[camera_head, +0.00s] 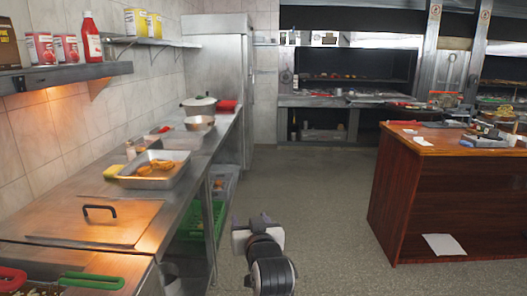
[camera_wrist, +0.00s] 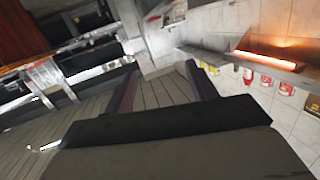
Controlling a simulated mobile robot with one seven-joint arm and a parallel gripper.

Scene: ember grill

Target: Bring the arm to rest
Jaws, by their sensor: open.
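My gripper (camera_wrist: 160,92) shows in the wrist view with its two fingers spread apart and nothing between them. In the head view my arm rises at the bottom centre, over the grey floor between the steel counter and the wooden counter. The arm's end there is small, and its fingers are hard to make out. It touches nothing that I can see. The wrist view is tilted, with the wall shelf at its right and the wooden counter's red-brown side at its upper left.
A wooden counter (camera_head: 410,180) stands at the right. The floor (camera_head: 318,190) between them is clear.

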